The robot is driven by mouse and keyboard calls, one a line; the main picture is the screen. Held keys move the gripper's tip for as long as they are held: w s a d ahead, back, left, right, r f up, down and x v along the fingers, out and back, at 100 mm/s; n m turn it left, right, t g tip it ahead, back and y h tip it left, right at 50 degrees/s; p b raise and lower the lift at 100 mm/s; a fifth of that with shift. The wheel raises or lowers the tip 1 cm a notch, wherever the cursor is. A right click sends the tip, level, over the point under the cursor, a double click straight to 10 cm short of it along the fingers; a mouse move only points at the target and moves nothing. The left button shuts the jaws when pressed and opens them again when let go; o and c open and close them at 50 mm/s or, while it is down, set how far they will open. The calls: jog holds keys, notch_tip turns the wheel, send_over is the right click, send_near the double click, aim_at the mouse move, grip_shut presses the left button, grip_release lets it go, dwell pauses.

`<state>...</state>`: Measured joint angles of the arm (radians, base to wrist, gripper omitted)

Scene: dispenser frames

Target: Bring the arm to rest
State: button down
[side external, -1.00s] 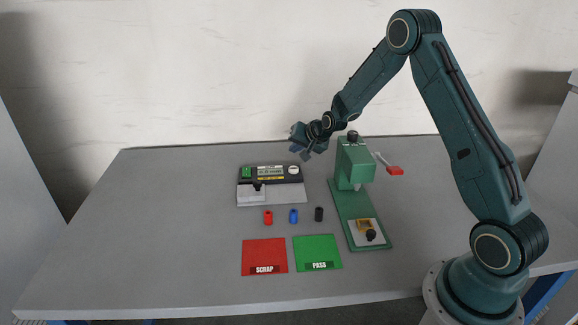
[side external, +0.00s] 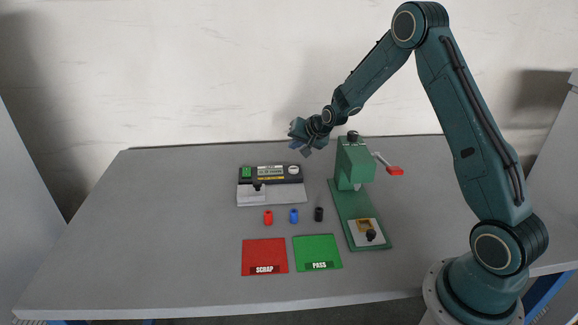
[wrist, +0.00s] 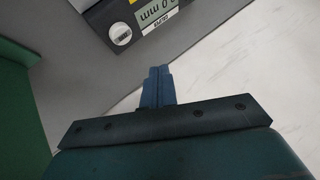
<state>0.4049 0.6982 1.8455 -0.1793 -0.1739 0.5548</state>
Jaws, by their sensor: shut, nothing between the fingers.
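My gripper (side external: 306,151) hangs above the back of the table in the side external view, left of the top of the green press and above the gauge. In the wrist view its blue fingers (wrist: 158,86) are together with nothing between them. It touches nothing that I can see.
The green press (side external: 352,200) with a red-handled lever stands right of the measuring gauge (side external: 270,173). The table's left side is clear.

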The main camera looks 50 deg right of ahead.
jog(key=s+a+r+n+g+y, duration=0.1)
jog(key=s+a+r+n, duration=0.2)
jog(key=s+a+r, duration=0.5)
jog(key=s+a+r+n, duration=0.3)
jog(key=s+a+r, duration=0.3)
jog(key=r, duration=0.4)
jog(key=s+a+r+n+g, duration=0.1)
jog(key=s+a+n, duration=0.1)
jog(key=s, duration=1)
jog(key=s+a+r+n+g, duration=0.1)
jog(key=s+a+n, duration=0.1)
jog(key=s, duration=1)
jog(key=shift+s+a+r+n, duration=0.2)
jog(key=shift+s+a+n, duration=0.15)
jog(key=shift+a, duration=0.3)
